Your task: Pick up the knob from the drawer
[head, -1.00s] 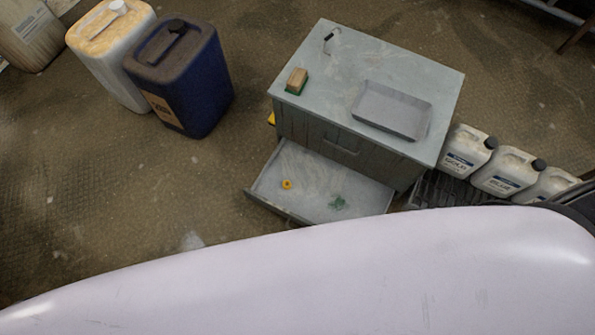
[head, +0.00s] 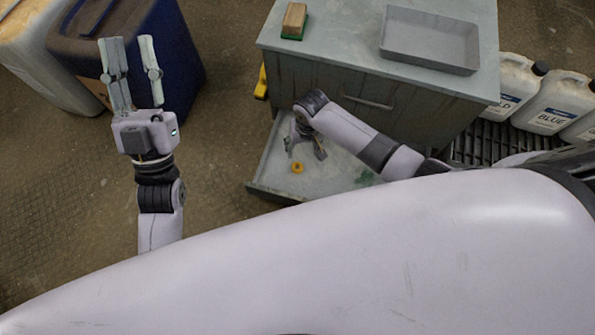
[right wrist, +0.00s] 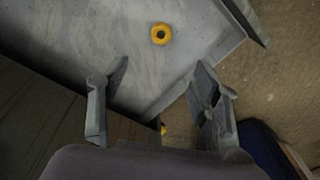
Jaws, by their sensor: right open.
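The knob is a small yellow ring (head: 297,168) lying on the floor of the open drawer (head: 262,178). It also shows in the right wrist view (right wrist: 161,34), beyond the fingertips. My right gripper (head: 305,148) is over the drawer, just behind the knob in the head view, apart from it. In the right wrist view its two fingers are spread wide with nothing between them. My left gripper (head: 128,70) stands raised at the left, fingers pointing up and apart, in front of the blue canister, and holds nothing.
A green thing (head: 365,177) lies in the drawer, right of the knob. The cabinet (head: 345,98) carries a grey tray (head: 430,40) and a wood-and-green block (head: 294,20). A blue canister (head: 185,60) stands left. White jugs (head: 550,102) stand right. Floor left of the drawer is clear.

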